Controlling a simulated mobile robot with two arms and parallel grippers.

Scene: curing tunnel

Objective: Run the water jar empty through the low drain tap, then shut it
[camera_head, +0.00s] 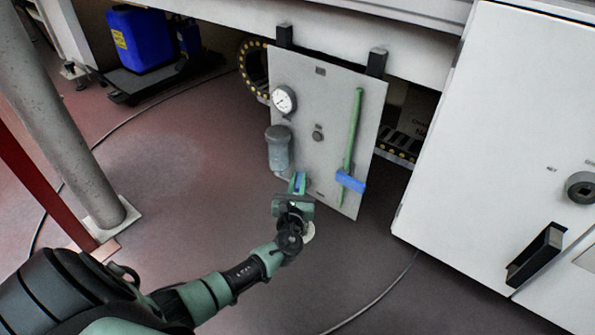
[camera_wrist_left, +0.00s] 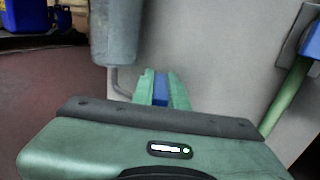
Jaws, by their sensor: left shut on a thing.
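The water jar (camera_head: 278,148) is a grey cylinder mounted on the left side of a pale upright panel (camera_head: 322,105), below a round gauge. It also shows in the left wrist view (camera_wrist_left: 115,35), with a thin bent pipe (camera_wrist_left: 122,82) under it. My left gripper (camera_head: 298,183) is at the low end below the jar, near the panel's face. Its green fingers (camera_wrist_left: 162,88) are shut on a small blue part (camera_wrist_left: 160,90), which looks like the drain tap's handle. The tap's body is mostly hidden behind the gripper. The water level cannot be seen. My right gripper is not in view.
A long green lever (camera_head: 353,130) with a blue block (camera_head: 350,182) is on the panel's right side. A white cabinet (camera_head: 490,150) with a black handle (camera_head: 535,255) stands at right. A grey post (camera_head: 65,120) stands at left. A cable crosses the open floor.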

